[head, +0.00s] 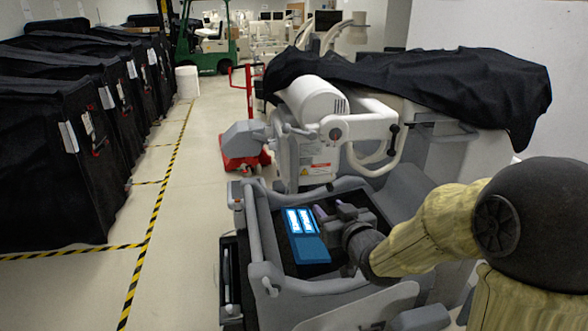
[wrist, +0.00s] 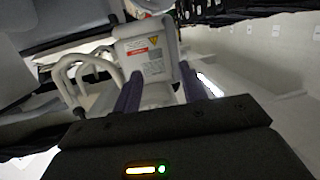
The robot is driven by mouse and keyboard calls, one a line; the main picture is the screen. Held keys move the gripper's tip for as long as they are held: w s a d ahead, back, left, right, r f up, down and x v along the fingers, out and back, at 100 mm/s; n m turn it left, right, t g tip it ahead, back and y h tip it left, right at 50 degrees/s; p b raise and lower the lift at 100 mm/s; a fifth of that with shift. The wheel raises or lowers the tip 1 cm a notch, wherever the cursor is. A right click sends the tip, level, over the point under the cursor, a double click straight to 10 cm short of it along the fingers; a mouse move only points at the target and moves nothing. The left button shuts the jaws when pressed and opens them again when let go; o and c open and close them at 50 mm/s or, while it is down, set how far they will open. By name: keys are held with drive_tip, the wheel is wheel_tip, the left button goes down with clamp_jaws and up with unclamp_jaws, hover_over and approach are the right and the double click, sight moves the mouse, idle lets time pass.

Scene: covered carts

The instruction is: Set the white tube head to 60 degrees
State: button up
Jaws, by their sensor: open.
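The white tube head (head: 312,100) is a white cylinder with a dark vented end, on the covered cart at the centre of the head view. It looks tilted, but I cannot read its angle.
A blue lit screen (head: 302,225) lies close left of my gripper. A black cover (head: 420,85) drapes the cart's top. Black-covered carts (head: 50,150) line the left; the taped aisle floor (head: 180,220) is clear.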

sight(296, 167)
drive_tip(key=r, duration=0.1)
drive_tip(key=a+r+y, duration=0.1)
drive_tip(key=t+y, duration=0.1)
drive_tip(key=shift+w+a+r+n, duration=0.3)
drive_tip(key=shift+a+r, duration=0.05)
drive_tip(key=shift+r, duration=0.05)
drive_tip(key=shift+w, duration=0.1)
drive_tip(key=p+x, duration=0.7)
drive_tip(key=x, duration=1)
drive_tip(key=shift+w+a+r, duration=0.1)
drive_tip(key=shift+w, duration=0.05)
clamp_jaws()
